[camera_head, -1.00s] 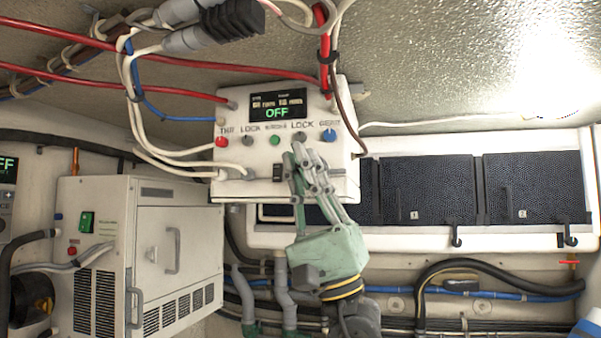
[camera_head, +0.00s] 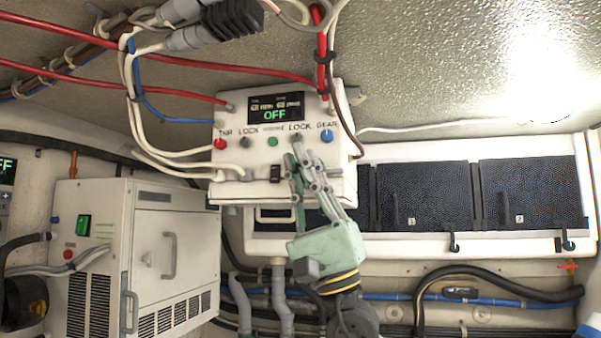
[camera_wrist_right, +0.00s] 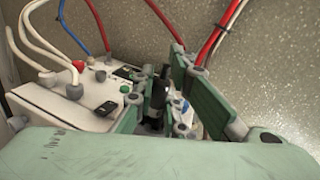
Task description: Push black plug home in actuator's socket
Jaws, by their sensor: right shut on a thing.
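The actuator (camera_head: 335,180) is a white box high on the wall, with a lit display reading OFF and a row of coloured knobs. My right gripper (camera_head: 306,160) reaches up to its front face, fingertips just below the right grey LOCK knob. In the right wrist view, the fingers (camera_wrist_right: 163,100) are shut around a dark cylindrical piece that looks like the black plug (camera_wrist_right: 158,94). Its far end and the socket are hidden by the fingers, so I cannot tell how deep it sits. My left gripper is not in view.
White cables (camera_head: 185,160) enter the box's left side. Red cables (camera_head: 200,66) run above. Large grey-black connectors (camera_head: 215,25) hang at upper left. A white cabinet (camera_head: 165,225) stands at lower left. Dark panels (camera_head: 430,195) line the wall to the right.

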